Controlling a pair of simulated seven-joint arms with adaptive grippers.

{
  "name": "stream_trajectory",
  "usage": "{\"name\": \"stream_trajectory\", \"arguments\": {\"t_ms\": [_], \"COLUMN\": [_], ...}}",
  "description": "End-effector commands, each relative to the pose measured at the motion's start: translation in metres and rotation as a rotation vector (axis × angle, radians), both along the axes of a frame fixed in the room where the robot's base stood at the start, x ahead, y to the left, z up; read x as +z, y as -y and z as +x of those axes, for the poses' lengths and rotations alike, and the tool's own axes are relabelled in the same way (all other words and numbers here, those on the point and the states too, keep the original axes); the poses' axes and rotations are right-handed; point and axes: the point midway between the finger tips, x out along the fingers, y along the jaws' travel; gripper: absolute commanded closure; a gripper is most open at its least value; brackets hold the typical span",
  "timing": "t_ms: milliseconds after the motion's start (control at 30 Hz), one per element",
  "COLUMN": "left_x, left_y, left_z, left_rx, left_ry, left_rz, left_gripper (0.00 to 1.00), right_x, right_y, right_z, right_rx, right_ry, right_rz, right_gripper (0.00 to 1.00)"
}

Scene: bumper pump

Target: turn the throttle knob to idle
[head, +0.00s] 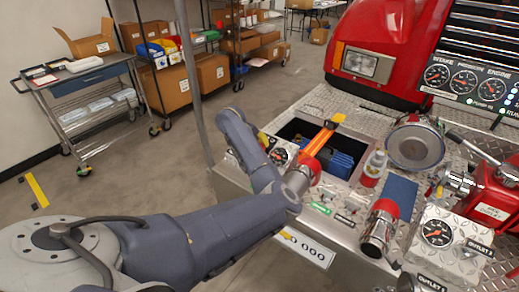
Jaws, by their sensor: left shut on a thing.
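My left arm (195,240) reaches in from the lower left over the near edge of the pump panel. Its wrist end is by the small gauge and a metal fitting with a red collar (303,175). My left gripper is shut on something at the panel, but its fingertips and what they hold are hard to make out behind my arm. I cannot pick out the throttle knob clearly. A green label (320,208) and a dark label (345,219) lie on the panel just right of my arm. My right gripper is out of view.
An open bin (348,177) in the diamond-plate deck holds blue things, with an orange bar (318,141) across it. A cart (85,85) and shelves are far left.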

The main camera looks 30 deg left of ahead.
Motion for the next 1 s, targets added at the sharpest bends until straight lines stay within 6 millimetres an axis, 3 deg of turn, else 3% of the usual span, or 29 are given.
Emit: {"name": "stream_trajectory", "arguments": {"t_ms": [33,500,1000], "left_x": [-0.0026,-0.0017,-0.0002], "left_y": [0.0064,0.0055,0.0051], "left_z": [0.0008,0.0015,0.0024], "left_rx": [0.031,0.334,0.445], "left_ry": [-0.004,-0.019,-0.022], "left_rz": [-0.033,-0.213,-0.277], "left_gripper": [1.00,1.00,1.00], "right_x": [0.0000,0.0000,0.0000], "right_y": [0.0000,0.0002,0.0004], "right_z": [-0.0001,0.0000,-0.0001], "right_rx": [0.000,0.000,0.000], "right_ry": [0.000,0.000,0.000], "right_rz": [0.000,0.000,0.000], "right_gripper": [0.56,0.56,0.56]}}
